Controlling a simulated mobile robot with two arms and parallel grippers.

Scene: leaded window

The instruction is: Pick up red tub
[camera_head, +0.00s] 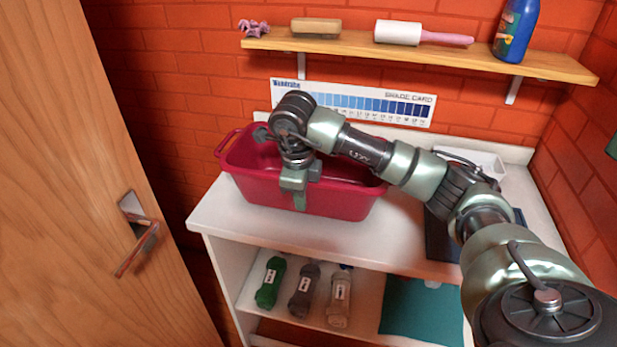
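The red tub (340,203) stands upright on the white counter, toward its left end. A loop handle shows at its left end; its right end is partly behind my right arm. My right gripper (300,196) points down at the middle of the tub's front wall. One greenish finger shows in front of the wall, overlapping it in the picture. The other finger is not clearly visible, so I cannot tell whether the gripper is closed on the wall. My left gripper is out of view.
The white counter (228,217) has a dark flat item (440,238) and a white tray (487,163) at right. A wooden shelf (350,50) hangs above; a wooden door (90,180) stands at left.

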